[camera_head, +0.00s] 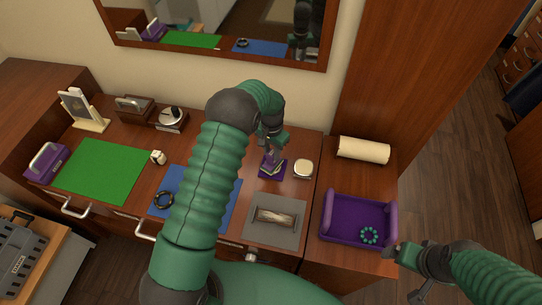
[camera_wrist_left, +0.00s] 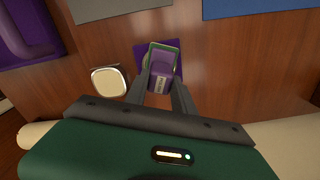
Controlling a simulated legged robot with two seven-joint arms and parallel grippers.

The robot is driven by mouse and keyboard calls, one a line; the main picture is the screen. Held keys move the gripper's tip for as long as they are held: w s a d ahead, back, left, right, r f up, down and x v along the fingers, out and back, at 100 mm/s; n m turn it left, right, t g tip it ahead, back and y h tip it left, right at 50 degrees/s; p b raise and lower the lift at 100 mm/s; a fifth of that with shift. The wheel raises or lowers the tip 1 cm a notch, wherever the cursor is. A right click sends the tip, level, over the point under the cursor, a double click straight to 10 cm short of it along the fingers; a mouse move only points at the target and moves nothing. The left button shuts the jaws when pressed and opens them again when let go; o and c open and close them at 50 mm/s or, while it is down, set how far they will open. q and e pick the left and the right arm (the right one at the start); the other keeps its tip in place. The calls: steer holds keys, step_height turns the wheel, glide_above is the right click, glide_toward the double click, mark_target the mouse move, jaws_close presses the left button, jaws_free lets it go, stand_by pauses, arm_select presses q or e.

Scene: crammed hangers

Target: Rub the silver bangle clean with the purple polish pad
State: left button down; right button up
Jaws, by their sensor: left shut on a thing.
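My left gripper (camera_head: 271,148) is shut on a purple pad (camera_head: 270,161) with a pale label and a green-edged face. In the left wrist view the pad (camera_wrist_left: 160,76) sits between the two fingers of the left gripper (camera_wrist_left: 162,88). It is over or on a small purple square (camera_head: 277,175); I cannot tell whether they touch. A silvery and brown piece (camera_head: 275,216) lies on the grey mat (camera_head: 256,236); I cannot make out a clear ring there, so which thing is the silver bangle is unsure. My right gripper (camera_head: 404,268) is beside the purple tray, its jaws unclear.
A small white-topped box (camera_head: 303,169) stands close right of the pad. A black ring (camera_head: 163,200) lies on a blue mat (camera_head: 200,182). The green mat (camera_head: 103,170) is bare.

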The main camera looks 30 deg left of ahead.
arm_select(q)
steer(key=shift+w+a+b, duration=0.25)
steer(key=shift+w+b, duration=0.1)
steer(key=shift+w, duration=0.4)
steer(key=shift+w+a+b, duration=0.25)
steer(key=shift+w+b, duration=0.1)
steer(key=shift+w, duration=0.4)
steer(key=shift+r, duration=0.1)
step_height(320, 180, up, 6)
steer(key=p, duration=0.4)
